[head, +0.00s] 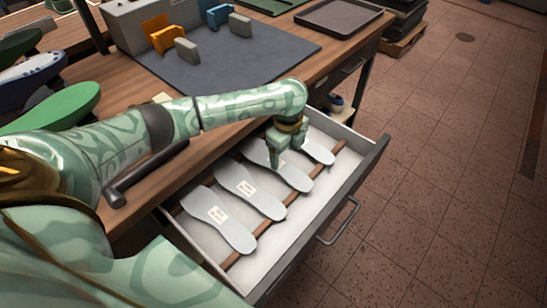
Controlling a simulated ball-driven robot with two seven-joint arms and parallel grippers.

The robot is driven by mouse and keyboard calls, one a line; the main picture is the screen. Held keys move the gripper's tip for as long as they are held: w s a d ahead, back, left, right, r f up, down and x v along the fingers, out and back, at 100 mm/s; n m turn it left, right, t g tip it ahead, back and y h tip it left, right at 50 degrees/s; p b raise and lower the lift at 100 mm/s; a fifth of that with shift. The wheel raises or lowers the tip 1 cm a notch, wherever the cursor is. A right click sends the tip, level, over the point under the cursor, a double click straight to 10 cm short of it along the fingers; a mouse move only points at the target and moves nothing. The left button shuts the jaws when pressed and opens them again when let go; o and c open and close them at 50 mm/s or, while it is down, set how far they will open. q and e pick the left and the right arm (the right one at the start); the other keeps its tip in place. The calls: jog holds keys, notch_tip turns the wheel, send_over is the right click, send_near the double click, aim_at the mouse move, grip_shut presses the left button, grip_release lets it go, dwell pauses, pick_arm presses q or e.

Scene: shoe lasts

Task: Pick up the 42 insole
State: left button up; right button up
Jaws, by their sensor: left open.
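Several grey insoles with small white labels lie side by side in an open drawer (325,203). The nearest insole (232,235) is at the lower left, and a second insole (266,205) lies beside it. A third insole (297,180) is partly under my left gripper (285,155), and the farthest insole (322,153) shows just right of the gripper. The label print is too small to read, so I cannot tell which is the 42 insole. My left gripper is open, fingers pointing down, low over the third insole. Whether it touches is unclear. My right gripper is not in view.
Brown divider strips (240,250) run along the drawer. The workbench (130,85) above holds a grey mat (215,75), orange and grey blocks, a dark tray (338,17) and green shoe lasts (55,108). A black bar handle (145,175) lies near the bench edge. The tiled floor at right is clear.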

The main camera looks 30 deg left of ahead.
aim_at(284, 167)
pick_arm(q)
notch_tip(284, 167, down, 5)
jog(key=b, duration=0.2)
jog(key=shift+s+a+b, duration=0.1)
jog(key=shift+b, duration=0.2)
jog(key=shift+r, duration=0.3)
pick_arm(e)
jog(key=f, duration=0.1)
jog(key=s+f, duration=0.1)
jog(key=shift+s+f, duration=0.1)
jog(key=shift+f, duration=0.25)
pick_arm(q)
jog(key=shift+f+p, duration=0.3)
jog(key=shift+p, duration=0.05)
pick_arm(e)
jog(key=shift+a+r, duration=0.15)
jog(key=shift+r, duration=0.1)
pick_arm(q)
jog(key=c, duration=1)
